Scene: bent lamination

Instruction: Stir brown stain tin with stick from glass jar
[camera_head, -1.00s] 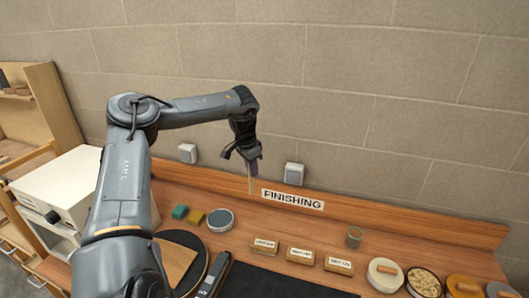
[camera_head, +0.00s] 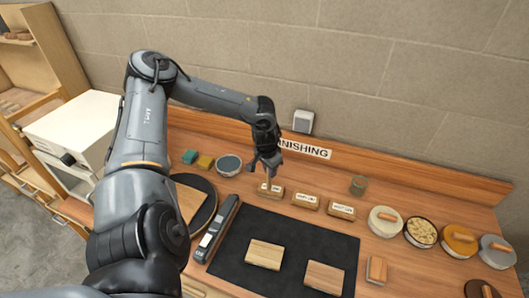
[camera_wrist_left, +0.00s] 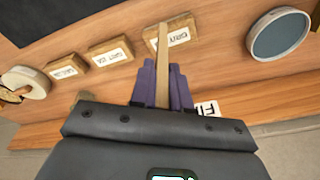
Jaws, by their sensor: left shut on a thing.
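My left gripper (camera_head: 267,164) points down, shut on a thin pale wooden stick (camera_head: 268,184). In the left wrist view the stick (camera_wrist_left: 162,50) stands out between the purple fingers (camera_wrist_left: 163,88), its tip in front of a labelled block. A small greenish glass jar (camera_head: 358,185) stands at the back of the bench, right of the gripper; I see no stick standing out of it. A dark brown round tin (camera_head: 474,291), with a wooden piece on it, is cut off at the lower right; it may be the brown stain tin. My right gripper is not in view.
Labelled grit blocks (camera_head: 305,201) line the back of a black mat (camera_head: 293,231). Wooden blocks (camera_head: 264,254) lie on the mat. White (camera_head: 377,229), chip-filled (camera_head: 421,232), orange (camera_head: 459,244) and grey (camera_head: 497,255) round containers stand at right. A blue-grey tin (camera_head: 229,165) is left.

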